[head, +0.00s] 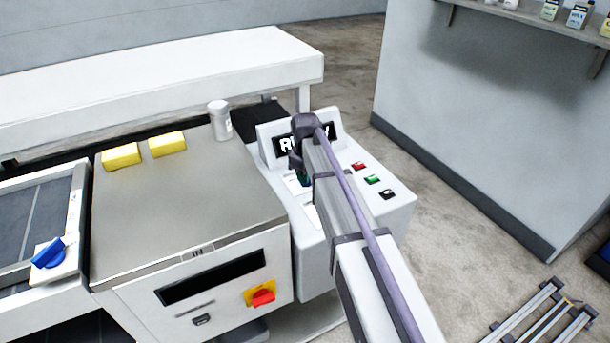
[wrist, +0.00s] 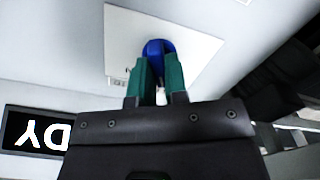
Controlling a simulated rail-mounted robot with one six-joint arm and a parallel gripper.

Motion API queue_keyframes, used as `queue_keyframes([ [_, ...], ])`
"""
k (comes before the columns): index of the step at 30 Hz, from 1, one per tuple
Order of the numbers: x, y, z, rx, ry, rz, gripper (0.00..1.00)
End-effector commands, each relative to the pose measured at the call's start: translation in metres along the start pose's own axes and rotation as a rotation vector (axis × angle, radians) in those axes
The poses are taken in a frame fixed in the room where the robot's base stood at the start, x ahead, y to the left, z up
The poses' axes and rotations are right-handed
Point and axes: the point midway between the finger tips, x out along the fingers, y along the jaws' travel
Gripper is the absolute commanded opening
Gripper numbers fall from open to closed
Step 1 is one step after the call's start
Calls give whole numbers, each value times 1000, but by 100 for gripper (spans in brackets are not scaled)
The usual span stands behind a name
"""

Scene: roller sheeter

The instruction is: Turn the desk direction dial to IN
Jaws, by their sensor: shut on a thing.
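In the wrist view a blue dial knob (wrist: 155,47) sits on a white plate (wrist: 195,50) on the control desk. My gripper (wrist: 158,62) has its teal fingers closed on both sides of this knob. Small dark lettering shows on the plate beside the left finger, too small to read, and the dial's pointing direction is hard to tell. In the head view my gripper (head: 304,181) is down at the desk (head: 385,205), just below the display; my arm hides the knob and much of the desk top there.
A display (head: 284,145), partly covered by my arm, stands behind the gripper. Red, green and black buttons (head: 372,180) lie to the right. Another blue knob (head: 48,252) is at far left. A white cup (head: 219,120) and yellow blocks (head: 121,156) rest on the metal top (head: 190,205).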

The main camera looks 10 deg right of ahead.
Motion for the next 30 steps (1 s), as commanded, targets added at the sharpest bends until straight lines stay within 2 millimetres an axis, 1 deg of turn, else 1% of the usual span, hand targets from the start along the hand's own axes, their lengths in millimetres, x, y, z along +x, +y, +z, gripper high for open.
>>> queue_keyframes([
  [8,0,0,0,144,0,0,0],
  [30,0,2,1,806,0,0,0],
])
